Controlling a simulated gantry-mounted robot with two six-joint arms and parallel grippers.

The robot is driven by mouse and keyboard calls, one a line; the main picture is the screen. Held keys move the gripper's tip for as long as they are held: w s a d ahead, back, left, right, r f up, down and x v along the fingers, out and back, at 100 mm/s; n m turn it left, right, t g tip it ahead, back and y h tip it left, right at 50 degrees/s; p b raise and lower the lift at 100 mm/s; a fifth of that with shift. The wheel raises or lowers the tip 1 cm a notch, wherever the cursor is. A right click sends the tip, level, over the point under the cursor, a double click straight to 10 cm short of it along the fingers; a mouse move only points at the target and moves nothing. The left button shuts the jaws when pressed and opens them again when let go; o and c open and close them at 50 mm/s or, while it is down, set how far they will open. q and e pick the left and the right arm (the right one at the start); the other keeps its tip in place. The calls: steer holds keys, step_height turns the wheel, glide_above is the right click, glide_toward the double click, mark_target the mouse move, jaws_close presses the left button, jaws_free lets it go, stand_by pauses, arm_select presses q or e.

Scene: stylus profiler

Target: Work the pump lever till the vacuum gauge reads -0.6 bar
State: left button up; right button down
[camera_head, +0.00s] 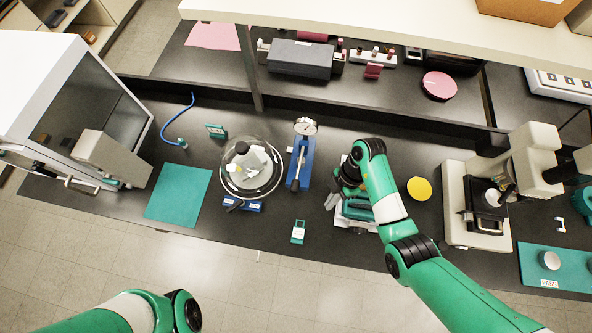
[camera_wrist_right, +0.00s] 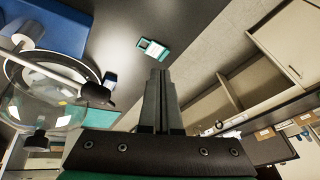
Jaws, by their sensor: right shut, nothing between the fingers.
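The vacuum gauge (camera_head: 305,126) is a round white dial at the back end of the blue pump (camera_head: 306,160); its reading is too small to make out. A light-coloured lever (camera_head: 299,158) lies along the top of the pump. The clear bell jar (camera_head: 262,150) stands just left of the pump on a round base; it also shows at left in the right wrist view (camera_wrist_right: 40,105). My right gripper (camera_head: 330,202) is shut and empty, right of the pump and apart from it; its closed fingers show in the wrist view (camera_wrist_right: 158,75). My left gripper is out of view.
A small teal-and-white item (camera_head: 298,231) lies near the bench's front edge. A teal mat (camera_head: 178,195) lies left of the jar. A yellow disc (camera_head: 419,188) and a microscope (camera_head: 480,190) are to the right. An overhead shelf (camera_head: 400,30) spans the back.

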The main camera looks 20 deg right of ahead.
mark_target(296, 185)
arm_select(q)
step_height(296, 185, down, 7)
steer(key=b, duration=0.4)
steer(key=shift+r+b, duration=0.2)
steer(key=shift+b, duration=0.15)
arm_select(e)
steer(key=w+a+r+n, duration=0.1)
steer(key=w+a+r, duration=0.1)
steer(key=w, duration=0.3)
steer(key=w+a+r+n+t+h, duration=0.1)
steer(key=w+a+r, duration=0.1)
steer(key=w+r, duration=0.2)
steer(key=shift+w+r, duration=0.25)
steer(key=shift+w, duration=0.6)
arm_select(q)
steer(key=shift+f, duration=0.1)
arm_select(e)
steer(key=shift+f, duration=0.1)
steer(key=b+x, duration=0.7)
steer(key=shift+w+d, duration=0.1)
steer(key=shift+w, duration=0.05)
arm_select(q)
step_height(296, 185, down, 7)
